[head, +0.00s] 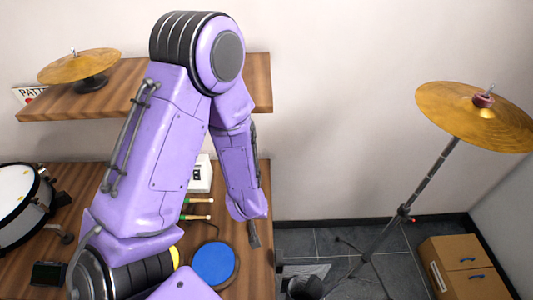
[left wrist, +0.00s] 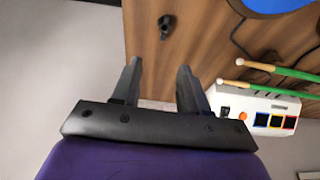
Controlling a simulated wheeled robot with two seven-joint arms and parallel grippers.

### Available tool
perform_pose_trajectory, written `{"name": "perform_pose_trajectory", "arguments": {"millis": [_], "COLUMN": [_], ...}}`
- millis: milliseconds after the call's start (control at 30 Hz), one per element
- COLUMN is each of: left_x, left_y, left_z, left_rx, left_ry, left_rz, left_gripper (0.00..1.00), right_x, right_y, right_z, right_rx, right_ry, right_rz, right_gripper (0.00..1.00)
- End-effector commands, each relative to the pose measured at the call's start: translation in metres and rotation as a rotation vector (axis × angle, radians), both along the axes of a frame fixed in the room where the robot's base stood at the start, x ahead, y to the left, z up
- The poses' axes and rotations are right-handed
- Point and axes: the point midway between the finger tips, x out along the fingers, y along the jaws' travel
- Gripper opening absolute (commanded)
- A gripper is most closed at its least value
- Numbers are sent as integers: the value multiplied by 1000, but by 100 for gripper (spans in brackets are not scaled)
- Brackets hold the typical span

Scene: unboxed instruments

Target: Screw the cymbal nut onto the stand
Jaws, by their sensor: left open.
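The cymbal stand (head: 398,215) stands on the floor at the right. It carries a tilted gold cymbal (head: 455,103) with a dark red washer (head: 482,100) and a bare rod tip (head: 491,88) above it. A small dark piece with a hole (left wrist: 166,25), which looks like the cymbal nut, lies on the wooden table in the left wrist view. I cannot pick it out in the head view. My left gripper (head: 253,237) points down near the table's right edge. In the left wrist view its fingers (left wrist: 159,68) are apart and empty, with the nut beyond their tips.
A blue round pad (head: 213,263), green drumsticks (head: 197,217) and a white box (head: 201,176) sit on the table (head: 262,190). A shelf (head: 262,83) above holds another cymbal (head: 78,66).

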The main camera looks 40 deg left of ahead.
Motion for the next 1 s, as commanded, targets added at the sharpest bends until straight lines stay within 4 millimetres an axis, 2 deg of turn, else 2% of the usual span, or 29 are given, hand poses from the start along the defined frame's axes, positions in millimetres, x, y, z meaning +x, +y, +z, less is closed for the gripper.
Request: {"name": "perform_pose_trajectory", "arguments": {"millis": [267,367,500,633,1000], "left_x": [-3,3,11,17,18], "left_y": [0,2,8,12,13], "left_z": [1,-11,-35,-49,-53], "left_rx": [-1,-1,-2,0,0], "left_ry": [-5,2,6,5,4], "left_rz": [1,1,1,1,0], "left_gripper": [44,44,44,44,44], "right_x": [-1,-1,-1,-1,-1], "right_y": [0,0,0,0,0], "right_z": [0,-2,-5,-6,-5], "right_rx": [0,0,0,0,0], "right_ry": [2,4,2,1,1], "right_rz": [0,0,0,0,0], "right_gripper": [49,49,49,49,49]}}
